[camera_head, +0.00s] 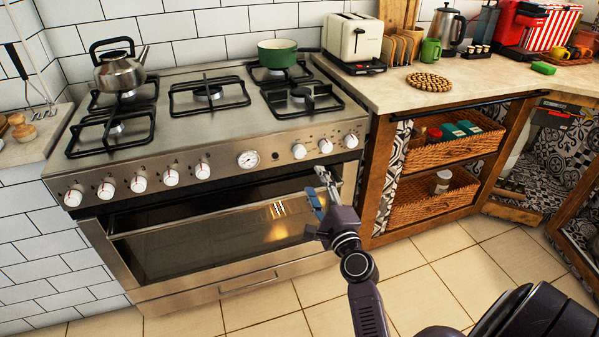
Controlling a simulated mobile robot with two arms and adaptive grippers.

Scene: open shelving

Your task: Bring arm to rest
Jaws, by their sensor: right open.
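My right arm reaches up from the bottom right of the head view. My right gripper (318,190) is open and empty, in front of the right end of the oven door. Whether it touches the oven cannot be told. My left gripper is not in view.
A steel stove (215,135) carries a kettle (119,70) and a green pot (277,53). A counter (395,88) at right holds a toaster (352,38) and a woven trivet (429,82). Wicker baskets (435,203) sit in open shelving below. The tiled floor (430,262) shows free room.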

